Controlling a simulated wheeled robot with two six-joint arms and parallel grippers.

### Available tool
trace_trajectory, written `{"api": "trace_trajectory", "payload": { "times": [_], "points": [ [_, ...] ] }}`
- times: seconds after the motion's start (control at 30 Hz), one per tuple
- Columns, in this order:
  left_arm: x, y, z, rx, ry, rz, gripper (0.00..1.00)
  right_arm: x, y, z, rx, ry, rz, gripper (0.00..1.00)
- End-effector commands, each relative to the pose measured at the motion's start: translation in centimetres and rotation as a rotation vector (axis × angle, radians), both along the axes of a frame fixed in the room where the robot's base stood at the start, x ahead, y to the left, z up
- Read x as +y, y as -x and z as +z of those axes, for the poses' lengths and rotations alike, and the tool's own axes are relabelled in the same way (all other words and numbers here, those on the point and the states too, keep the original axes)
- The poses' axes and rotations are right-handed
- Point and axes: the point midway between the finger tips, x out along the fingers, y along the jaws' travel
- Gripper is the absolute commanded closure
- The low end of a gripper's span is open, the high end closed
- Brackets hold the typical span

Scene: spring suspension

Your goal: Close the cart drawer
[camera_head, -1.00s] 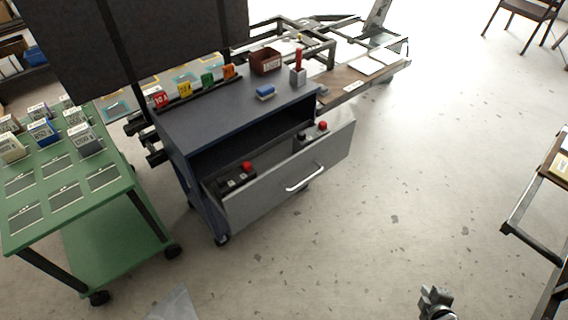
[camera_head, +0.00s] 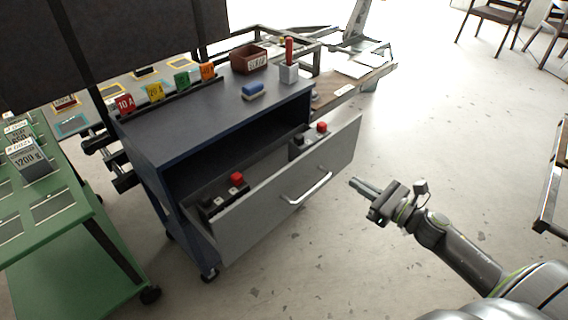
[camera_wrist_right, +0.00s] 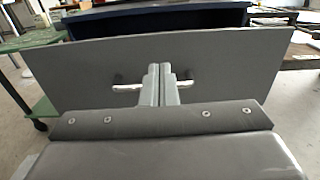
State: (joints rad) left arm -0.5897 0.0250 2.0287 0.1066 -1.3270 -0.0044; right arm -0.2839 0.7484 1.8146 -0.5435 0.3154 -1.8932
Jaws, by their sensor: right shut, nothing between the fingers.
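The cart (camera_head: 215,120) is dark blue with an open shelf space below its top. Its grey drawer (camera_head: 260,215) is pulled out, and several small items with red knobs show inside it. A silver bar handle (camera_head: 308,190) is on the drawer front. My right gripper (camera_head: 358,185) is shut and empty, to the right of the handle and apart from it in the head view. In the right wrist view the shut fingers (camera_wrist_right: 160,80) point at the drawer front (camera_wrist_right: 225,65) and cover the middle of the handle (camera_wrist_right: 127,88). My left gripper is not in view.
A green table (camera_head: 40,230) with weights stands at the left. A blue eraser-like block (camera_head: 253,90), a brown bin (camera_head: 249,60) and a grey holder (camera_head: 288,73) are on the cart top. The floor right of the drawer is clear.

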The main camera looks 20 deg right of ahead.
Motion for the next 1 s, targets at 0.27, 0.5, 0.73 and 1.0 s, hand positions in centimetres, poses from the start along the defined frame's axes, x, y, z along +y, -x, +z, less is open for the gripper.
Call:
{"api": "trace_trajectory", "payload": {
  "times": [0.27,0.5,0.73,1.0],
  "points": [
    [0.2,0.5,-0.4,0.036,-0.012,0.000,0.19,0.8,-2.1,0.3,0.000,-0.006,-0.003,1.00],
    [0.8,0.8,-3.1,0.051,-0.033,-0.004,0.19,1.9,-4.8,0.3,0.002,-0.009,-0.004,1.00],
    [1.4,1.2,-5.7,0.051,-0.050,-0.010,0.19,3.1,-7.6,0.3,0.002,-0.010,-0.004,1.00],
    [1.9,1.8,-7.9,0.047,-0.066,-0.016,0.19,4.6,-11.3,0.2,0.004,-0.009,-0.004,1.00]
  ]
}}
